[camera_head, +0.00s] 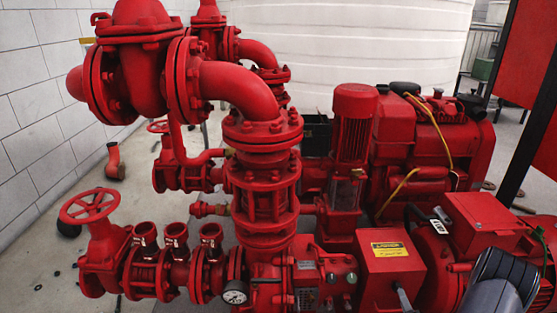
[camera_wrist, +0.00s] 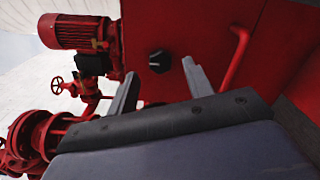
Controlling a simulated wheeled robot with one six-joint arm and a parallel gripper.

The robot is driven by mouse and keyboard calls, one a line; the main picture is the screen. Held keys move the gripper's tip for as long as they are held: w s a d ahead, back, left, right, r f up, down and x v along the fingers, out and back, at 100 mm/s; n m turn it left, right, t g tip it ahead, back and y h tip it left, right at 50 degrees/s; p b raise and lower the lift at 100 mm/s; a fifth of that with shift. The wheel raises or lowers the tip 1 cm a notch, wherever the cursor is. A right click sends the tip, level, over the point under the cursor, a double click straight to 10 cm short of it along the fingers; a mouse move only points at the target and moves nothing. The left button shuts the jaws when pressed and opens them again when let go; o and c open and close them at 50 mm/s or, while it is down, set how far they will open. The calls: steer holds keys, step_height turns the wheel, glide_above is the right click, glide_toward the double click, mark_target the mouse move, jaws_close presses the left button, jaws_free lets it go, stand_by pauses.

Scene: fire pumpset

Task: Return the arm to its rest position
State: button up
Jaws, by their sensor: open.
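My gripper (camera_wrist: 160,67) shows in the wrist view with its two grey fingers spread apart and nothing between them. A red panel with a black knob (camera_wrist: 159,61) lies beyond the fingertips; the distance to it is hard to judge. In the head view a dark, rounded part of my arm (camera_head: 500,282) is at the lower right, in front of the red machinery. I cannot make out the gripper's fingers in the head view.
Red pump pipework (camera_head: 265,190) fills the middle, with a handwheel (camera_head: 89,206) at left. A red control box (camera_head: 390,258) with a yellow label and an engine (camera_head: 425,140) stand at right. The wrist view shows a red motor (camera_wrist: 75,31) and a thin red pipe (camera_wrist: 235,58) nearby.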

steer(key=w, duration=0.3)
steer(key=shift+w+b, duration=0.35)
steer(key=shift+w+d+n, duration=0.1)
steer(key=shift+w+n, duration=0.15)
steer(key=shift+n, duration=0.05)
steer(key=n, duration=0.4)
steer(key=shift+r, duration=0.1)
steer(key=n, duration=0.4)
steer(key=shift+n+p, duration=0.3)
steer(key=shift+p, duration=0.05)
steer(key=n+p, duration=0.1)
steer(key=n, duration=0.3)
steer(key=shift+r+n, duration=0.1)
steer(key=shift+n, duration=0.2)
steer(key=n+p, duration=0.1)
steer(key=n, duration=0.3)
steer(key=shift+a+p, duration=0.2)
steer(key=shift+p, duration=0.1)
steer(key=shift+s, duration=1.5)
steer(key=shift+a, duration=0.1)
